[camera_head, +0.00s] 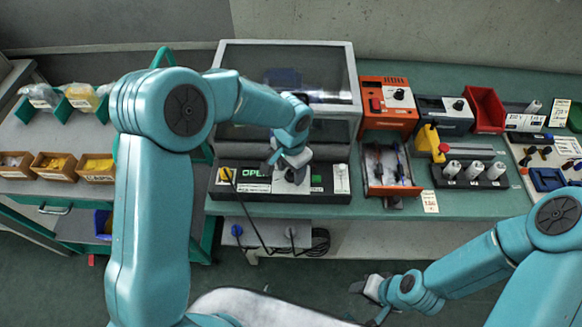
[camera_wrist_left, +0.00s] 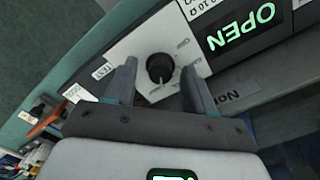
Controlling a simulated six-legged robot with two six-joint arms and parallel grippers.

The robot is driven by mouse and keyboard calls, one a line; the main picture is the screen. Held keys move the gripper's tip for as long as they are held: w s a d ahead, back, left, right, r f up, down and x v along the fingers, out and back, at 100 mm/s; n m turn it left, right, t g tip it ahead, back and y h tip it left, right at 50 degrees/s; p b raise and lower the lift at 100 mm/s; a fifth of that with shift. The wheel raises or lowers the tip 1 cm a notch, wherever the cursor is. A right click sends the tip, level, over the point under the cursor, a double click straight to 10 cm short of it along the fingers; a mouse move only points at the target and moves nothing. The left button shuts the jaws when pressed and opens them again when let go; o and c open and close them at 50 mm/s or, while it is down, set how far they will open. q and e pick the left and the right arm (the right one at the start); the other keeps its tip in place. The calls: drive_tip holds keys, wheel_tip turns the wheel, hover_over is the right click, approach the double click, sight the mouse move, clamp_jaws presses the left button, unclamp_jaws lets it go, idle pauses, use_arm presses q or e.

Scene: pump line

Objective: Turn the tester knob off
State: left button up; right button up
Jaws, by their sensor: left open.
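The tester knob (camera_wrist_left: 160,67) is a round black knob with a white pointer line on a light plate, in the left wrist view. The tester display (camera_wrist_left: 240,27) glows green and reads OPEN; in the head view the tester (camera_head: 275,195) is a long black box at the bench front. My left gripper (camera_wrist_left: 158,72) is open, its fingers on either side of the knob; I cannot tell whether they touch it. In the head view the left gripper (camera_head: 289,168) covers the knob. My right gripper (camera_head: 366,286) hangs low in front of the bench; its jaws are unclear.
A glass-fronted cabinet (camera_head: 338,52) stands behind the tester. A red-orange tray (camera_head: 375,189), an orange unit (camera_head: 388,122) and a red bin (camera_head: 485,108) are to its right. A cable (camera_head: 252,222) hangs at the tester's left. Parts bins (camera_head: 55,178) stand on the left shelf.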

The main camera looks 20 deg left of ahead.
use_arm(q)
drive_tip(key=shift+w+f, duration=0.1)
drive_tip(key=shift+w, duration=0.05)
drive_tip(key=c, duration=0.3)
clamp_jaws()
